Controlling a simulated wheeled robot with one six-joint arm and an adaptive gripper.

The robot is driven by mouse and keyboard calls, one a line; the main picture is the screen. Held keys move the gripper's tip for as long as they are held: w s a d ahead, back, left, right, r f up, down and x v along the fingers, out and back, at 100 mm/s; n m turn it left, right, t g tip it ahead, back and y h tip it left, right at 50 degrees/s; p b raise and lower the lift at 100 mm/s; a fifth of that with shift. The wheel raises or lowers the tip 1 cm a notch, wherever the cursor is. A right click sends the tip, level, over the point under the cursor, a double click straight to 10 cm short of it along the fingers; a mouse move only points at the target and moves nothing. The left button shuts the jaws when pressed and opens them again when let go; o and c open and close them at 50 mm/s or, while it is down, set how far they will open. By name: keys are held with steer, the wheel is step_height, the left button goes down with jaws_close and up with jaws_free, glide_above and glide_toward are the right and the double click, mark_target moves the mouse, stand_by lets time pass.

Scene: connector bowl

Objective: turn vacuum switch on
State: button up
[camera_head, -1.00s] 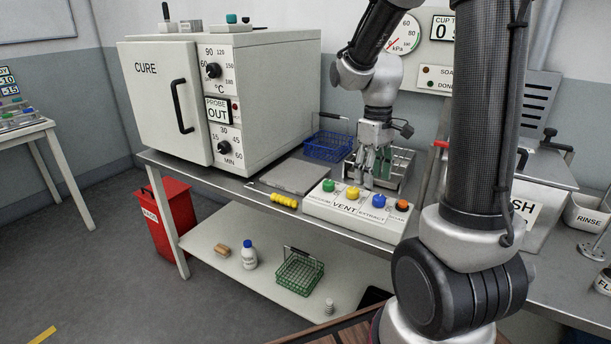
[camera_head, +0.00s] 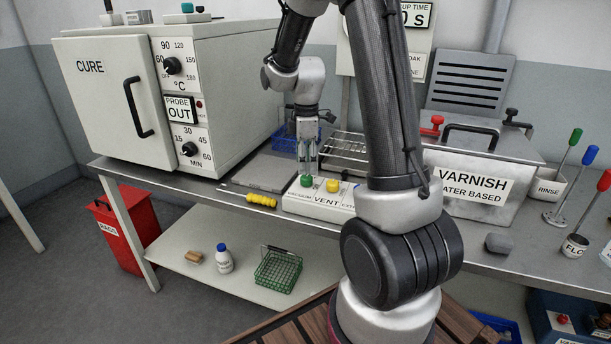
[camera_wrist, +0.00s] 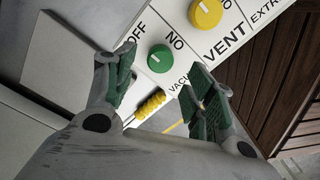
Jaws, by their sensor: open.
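The vacuum switch is a green round knob (camera_head: 307,181) at the left end of a white control panel (camera_head: 301,201) on the bench. In the wrist view the green knob (camera_wrist: 160,58) shows a short white mark, with OFF and ON lettering beside it and part of the word VACUUM below. My gripper (camera_head: 308,170) points down just above the knob, fingers open. In the wrist view my gripper (camera_wrist: 160,82) has one green-padded finger on each side of the knob's lower part, with nothing held. I cannot tell whether the fingers touch the knob.
A yellow knob (camera_head: 333,186) labelled VENT sits beside the green one. A yellow ribbed object (camera_head: 261,201) lies at the bench edge. The cure oven (camera_head: 184,95) stands left, a wire rack (camera_head: 345,146) behind, the varnish tank (camera_head: 476,183) right.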

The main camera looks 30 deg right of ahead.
mark_target(306, 176)
step_height(306, 176, down, 5)
steer(key=shift+f, duration=0.1)
steer(key=shift+c, duration=0.3)
steer(key=c, duration=1)
